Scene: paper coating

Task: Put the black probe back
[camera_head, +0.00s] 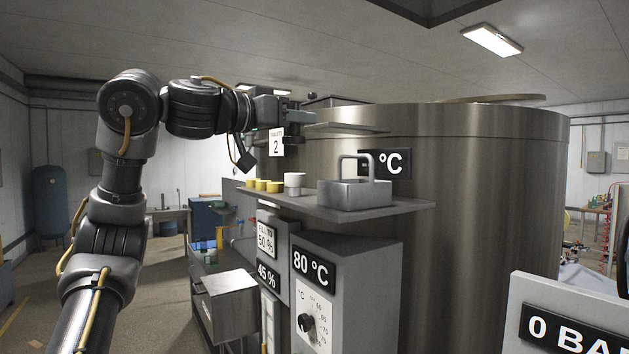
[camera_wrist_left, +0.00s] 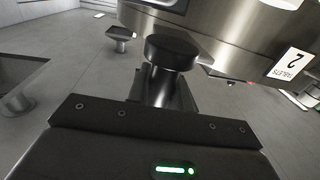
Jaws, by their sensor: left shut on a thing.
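My left gripper (camera_head: 292,117) is raised in front of the large steel tank, above the shelf and beside the white "2" label. In the left wrist view, the gripper (camera_wrist_left: 163,92) is shut on the black probe, whose round black head (camera_wrist_left: 171,51) stands up between the fingers. The lower part of the probe is hidden by the gripper there. In the head view the probe is too small and dark to make out clearly. My right gripper is not in view.
The steel tank (camera_head: 480,170) fills the middle and right. A "2" label (camera_head: 276,143) hangs near the gripper. A control box (camera_head: 355,270) stands below.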

